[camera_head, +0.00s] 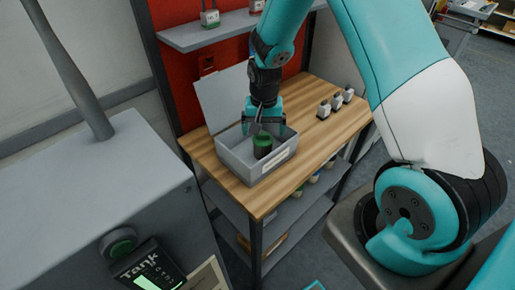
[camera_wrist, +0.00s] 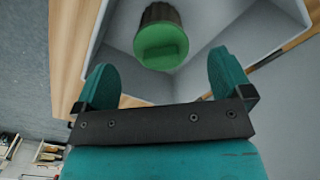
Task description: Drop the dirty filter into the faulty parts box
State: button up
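The dirty filter is a dark cylinder with a green cap (camera_head: 262,142); it is inside the open grey box (camera_head: 272,165) on the wooden workbench. In the wrist view the filter (camera_wrist: 161,42) shows green end toward me, inside the grey walls of the box (camera_wrist: 225,50). My gripper (camera_head: 265,125) is above the box opening, close over the filter. In the wrist view my gripper's two teal fingers (camera_wrist: 162,85) are wide apart with nothing between them, and the filter lies beyond their tips. Whether the filter touches the box floor is hard to tell.
The box's lid (camera_head: 222,97) stands raised at its back left. Several small parts (camera_head: 336,103) stand on the wooden bench (camera_head: 328,135) to the right. A shelf (camera_head: 215,32) hangs above the bench. A grey tank machine (camera_head: 90,185) stands at the left.

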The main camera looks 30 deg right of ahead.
notch_tip(320, 180, up, 17)
jog(key=b, duration=0.2)
jog(key=shift+r+b, duration=0.2)
jog(key=shift+b, duration=0.2)
dwell(0.3)
jog(key=s+a+r+n+y, duration=0.1)
jog(key=s+a+n+y, duration=0.1)
jog(key=s+a+n, duration=0.5)
jog(key=s+a+r+n+y, duration=0.2)
jog(key=s+a+n, duration=0.5)
jog(key=s, duration=0.9)
jog(key=a, duration=0.3)
jog(key=shift+s+a+r, duration=0.2)
jog(key=shift+s+r, duration=0.1)
jog(key=shift+s, duration=0.05)
